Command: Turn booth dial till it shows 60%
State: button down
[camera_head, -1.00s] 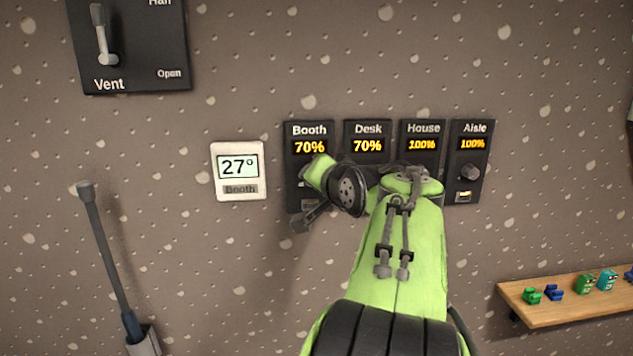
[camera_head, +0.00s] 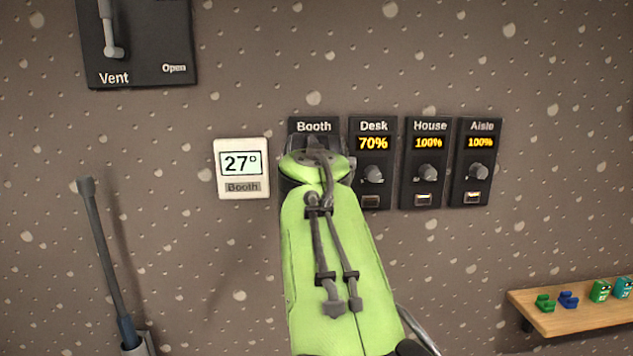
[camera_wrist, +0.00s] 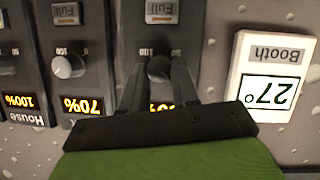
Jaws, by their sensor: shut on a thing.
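The booth panel (camera_head: 300,126) is the leftmost of a row of dark fader panels on the wall. In the head view my arm covers its dial and readout. In the wrist view, which is upside down, the booth dial (camera_wrist: 159,66) is a dark round knob between the two fingers of my gripper (camera_wrist: 158,79). The gripper is shut on the dial, one finger on each side. The booth readout (camera_wrist: 160,106) glows yellow between the fingers, but it is partly hidden and I cannot read its number surely.
The Desk panel (camera_head: 373,126) reads 70%. The House panel (camera_head: 430,126) and Aisle panel (camera_head: 482,126) read 100%. A white thermostat (camera_head: 242,190) showing 27° is close left of the booth panel. A wooden shelf (camera_head: 580,318) is low right. A long lever (camera_head: 103,260) is at left.

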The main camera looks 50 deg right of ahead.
jog(key=n+h, duration=0.1)
jog(key=n+g, duration=0.1)
jog(key=n, duration=0.1)
jog(key=shift+w+a+f+g+h, duration=0.2)
jog(key=shift+f+g+h, duration=0.1)
jog(key=shift+h, duration=0.1)
dwell(0.3)
jog(key=c, duration=0.8)
grip_release()
jog(key=shift+c, duration=0.2)
jog(key=shift+r, duration=0.1)
jog(key=p+v, duration=0.2)
jog(key=v, duration=1.3)
jog(key=shift+s+a, duration=0.2)
jog(key=shift+a, duration=0.1)
